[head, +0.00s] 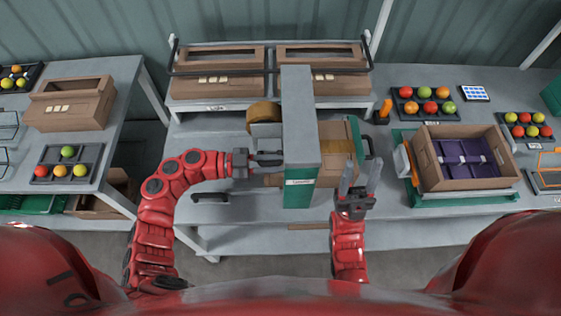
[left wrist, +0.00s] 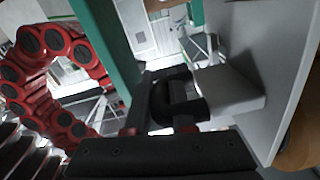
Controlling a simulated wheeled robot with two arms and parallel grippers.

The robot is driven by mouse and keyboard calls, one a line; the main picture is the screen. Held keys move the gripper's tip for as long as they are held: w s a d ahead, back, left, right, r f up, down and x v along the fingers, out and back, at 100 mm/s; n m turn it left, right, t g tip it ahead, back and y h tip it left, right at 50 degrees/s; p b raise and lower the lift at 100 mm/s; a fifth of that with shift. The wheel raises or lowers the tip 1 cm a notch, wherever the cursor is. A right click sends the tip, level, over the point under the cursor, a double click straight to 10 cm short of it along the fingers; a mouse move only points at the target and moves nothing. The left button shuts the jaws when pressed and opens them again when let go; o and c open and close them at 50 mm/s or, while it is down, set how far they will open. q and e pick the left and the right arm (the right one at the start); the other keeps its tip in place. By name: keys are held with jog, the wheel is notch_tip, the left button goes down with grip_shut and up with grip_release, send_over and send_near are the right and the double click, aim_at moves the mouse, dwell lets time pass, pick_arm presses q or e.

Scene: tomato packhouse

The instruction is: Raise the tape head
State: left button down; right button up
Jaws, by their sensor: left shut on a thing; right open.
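The tape head (head: 300,120) is a grey beam with a green front end (head: 299,194), standing across the middle bench. A brown tape roll (head: 264,113) sits at its left side. A cardboard carton (head: 335,150) lies under the beam, partly hidden by it. My left gripper (head: 268,158) is at the beam's left side, shut on a dark handle that the left wrist view shows beside a grey block (left wrist: 232,92); the fingertips are partly hidden. My right gripper (head: 360,178) is open and empty, just right of the carton.
Two open cartons (head: 218,58) stand behind on a rack with a dark rail. To the right are an open carton with a purple insert (head: 466,159) and trays of tomatoes (head: 423,103). The left bench (head: 120,105) holds another carton and tomato trays. The middle bench's front strip is mostly clear.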

pick_arm(q)
notch_tip(320, 180, up, 5)
jog(key=p, duration=0.3)
jog(key=shift+f+p, duration=0.1)
jog(key=shift+p, duration=0.2)
jog(key=shift+r, duration=0.5)
jog(key=shift+w, duration=0.1)
jog(key=c, duration=0.8)
grip_release()
jog(key=shift+o, duration=0.2)
jog(key=shift+a+f, duration=0.1)
